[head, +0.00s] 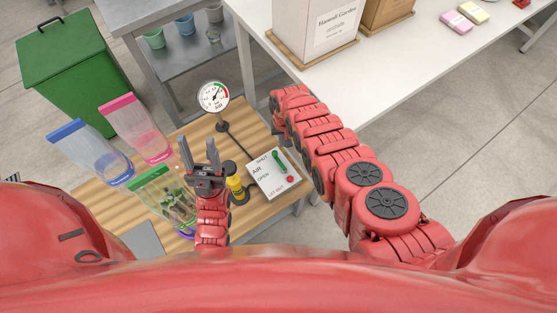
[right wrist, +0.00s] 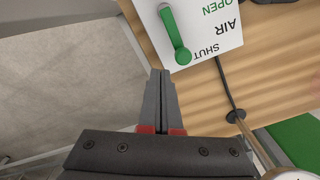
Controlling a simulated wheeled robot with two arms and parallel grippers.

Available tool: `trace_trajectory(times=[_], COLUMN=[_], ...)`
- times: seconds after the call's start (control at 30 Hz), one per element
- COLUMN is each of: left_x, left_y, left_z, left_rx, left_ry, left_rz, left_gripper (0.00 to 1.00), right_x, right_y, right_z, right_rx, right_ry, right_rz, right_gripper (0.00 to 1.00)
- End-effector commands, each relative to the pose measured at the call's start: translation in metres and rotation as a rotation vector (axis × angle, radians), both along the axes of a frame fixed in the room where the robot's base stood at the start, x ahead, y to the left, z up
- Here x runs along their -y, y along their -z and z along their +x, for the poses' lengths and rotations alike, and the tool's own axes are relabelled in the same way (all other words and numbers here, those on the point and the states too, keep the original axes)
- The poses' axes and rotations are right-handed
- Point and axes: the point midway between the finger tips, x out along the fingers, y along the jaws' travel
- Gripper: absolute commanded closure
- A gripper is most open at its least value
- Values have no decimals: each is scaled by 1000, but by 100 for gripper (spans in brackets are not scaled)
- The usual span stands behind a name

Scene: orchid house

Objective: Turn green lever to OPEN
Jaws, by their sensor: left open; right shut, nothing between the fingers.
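The green lever (head: 280,163) sits on a white panel (head: 262,181) marked SHUT, AIR, OPEN and LET OUT. In the right wrist view the lever (right wrist: 175,32) has its rounded end beside the word SHUT, and OPEN is at the panel's far edge. My right gripper (right wrist: 161,74) is shut and empty, its tips just short of the lever's end; I cannot tell whether they touch the panel. My left gripper (head: 198,146) is open and empty above the wooden table, left of the panel.
A red button (head: 290,179) is on the panel. A yellow and black fitting (head: 234,182) stands between panel and left gripper. A pressure gauge (head: 213,97) stands behind. Blue (head: 92,148), pink (head: 137,128) and green-topped (head: 160,195) clear bags are at left.

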Motion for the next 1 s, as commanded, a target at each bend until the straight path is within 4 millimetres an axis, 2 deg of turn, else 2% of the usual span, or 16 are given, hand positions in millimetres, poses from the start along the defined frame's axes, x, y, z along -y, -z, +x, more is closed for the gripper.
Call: trace_trajectory(times=[0.23, 1.0], left_x=[0, 0], left_y=[4, 47], left_z=[0, 0], left_rx=[0, 0], left_ry=[0, 0], left_rz=[0, 0], left_gripper=[50, 50], right_x=[0, 0], right_y=[4, 48], right_z=[0, -1], right_rx=[0, -1], right_ry=[0, 0], right_rz=[0, 0], right_gripper=[100, 100])
